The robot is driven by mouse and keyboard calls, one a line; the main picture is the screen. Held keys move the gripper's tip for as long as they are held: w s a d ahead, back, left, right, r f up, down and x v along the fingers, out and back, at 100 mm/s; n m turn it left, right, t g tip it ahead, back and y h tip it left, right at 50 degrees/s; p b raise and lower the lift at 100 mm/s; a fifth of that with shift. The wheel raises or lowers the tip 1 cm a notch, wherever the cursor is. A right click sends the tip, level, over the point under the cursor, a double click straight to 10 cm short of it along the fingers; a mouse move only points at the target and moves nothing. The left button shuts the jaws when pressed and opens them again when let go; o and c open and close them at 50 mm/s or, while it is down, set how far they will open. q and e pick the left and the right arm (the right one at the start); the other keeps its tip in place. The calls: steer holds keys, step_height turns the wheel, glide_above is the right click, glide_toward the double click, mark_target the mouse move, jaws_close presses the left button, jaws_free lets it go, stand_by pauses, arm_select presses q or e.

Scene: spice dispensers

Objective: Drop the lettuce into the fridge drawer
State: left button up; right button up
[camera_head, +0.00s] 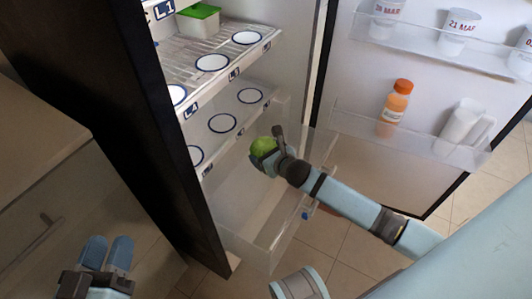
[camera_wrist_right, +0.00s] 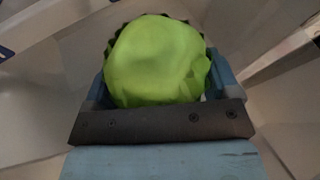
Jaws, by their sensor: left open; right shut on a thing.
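The green lettuce (camera_head: 263,147) is held by my right gripper (camera_head: 272,145), above the clear fridge drawer (camera_head: 262,233) at the bottom of the open fridge. In the right wrist view the lettuce (camera_wrist_right: 158,60) fills the space between the fingers of my right gripper (camera_wrist_right: 158,85), which is shut on it. The drawer is pulled out, and its clear walls show around the hand. My left gripper (camera_head: 107,252) is open and empty at the lower left, outside the fridge and away from the lettuce.
Fridge shelves (camera_head: 222,130) with round white markers stand above and behind the drawer. A green-lidded container (camera_head: 199,22) sits on the upper shelf. The open door (camera_head: 345,92) at right holds an orange bottle (camera_head: 394,105), a white pitcher (camera_head: 462,125) and labelled cups (camera_head: 459,30).

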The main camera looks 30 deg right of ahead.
steer(key=o, duration=0.9)
steer(key=shift+c, duration=0.2)
arm_select(q)
steer(key=r+p, duration=0.1)
steer(key=r+t+p, duration=0.1)
steer(key=r+p, duration=0.1)
steer(key=a+r+t+p, duration=0.1)
steer(key=r+p, duration=0.1)
steer(key=shift+s+r+n, duration=0.15)
steer(key=shift+n, duration=0.15)
arm_select(e)
steer(key=v, duration=1.3)
steer(key=shift+s+r, duration=0.25)
steer(key=shift+s, duration=0.1)
arm_select(q)
steer(key=shift+d, duration=0.1)
